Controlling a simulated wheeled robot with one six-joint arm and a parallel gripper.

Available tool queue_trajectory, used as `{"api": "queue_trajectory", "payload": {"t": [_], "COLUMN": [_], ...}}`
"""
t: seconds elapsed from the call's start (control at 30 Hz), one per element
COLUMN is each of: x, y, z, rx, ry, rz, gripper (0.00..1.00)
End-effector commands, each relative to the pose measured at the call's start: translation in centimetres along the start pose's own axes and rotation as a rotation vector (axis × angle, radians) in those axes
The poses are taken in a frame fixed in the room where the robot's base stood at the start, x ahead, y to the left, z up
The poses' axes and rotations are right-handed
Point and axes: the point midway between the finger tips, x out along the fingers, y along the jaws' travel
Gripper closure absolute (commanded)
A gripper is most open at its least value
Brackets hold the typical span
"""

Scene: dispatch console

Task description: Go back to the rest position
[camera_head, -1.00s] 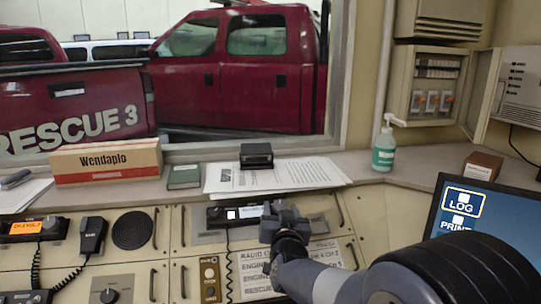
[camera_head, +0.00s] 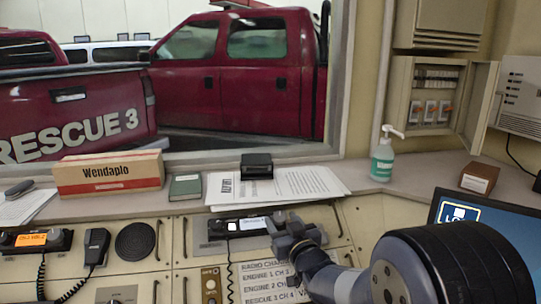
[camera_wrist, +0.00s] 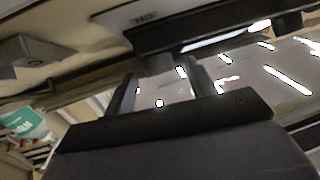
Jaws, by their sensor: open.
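My gripper (camera_head: 284,224) is in front of the console panel in the head view, close to the radio unit (camera_head: 238,225) with the lit display, at its right end. Its jaws are open, and nothing shows between them. In the wrist view, my gripper (camera_wrist: 165,95) points at a blurred, tilted scene of pale and dark surfaces. I cannot tell from these frames whether it touches the panel.
A Wendaplo box (camera_head: 108,173), green book (camera_head: 185,187), papers (camera_head: 300,184) with a black device (camera_head: 257,166), sanitizer bottle (camera_head: 383,158) and brown box (camera_head: 479,178) stand on the ledge. A monitor (camera_head: 480,218) is at right. A handset (camera_head: 96,246) hangs at left.

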Motion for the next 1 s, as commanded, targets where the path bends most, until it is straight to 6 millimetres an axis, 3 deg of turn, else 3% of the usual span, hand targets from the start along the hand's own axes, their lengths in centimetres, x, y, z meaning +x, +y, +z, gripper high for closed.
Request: {"api": "queue_trajectory", "payload": {"t": [0.5, 1.0], "x": [0.06, -0.77], "y": [0.48, 0.61], "z": [-0.28, -0.09], "rx": [-0.100, -0.107], "ry": [-0.014, -0.012], "rz": [-0.169, -0.178], "gripper": [0.47, 0.47]}}
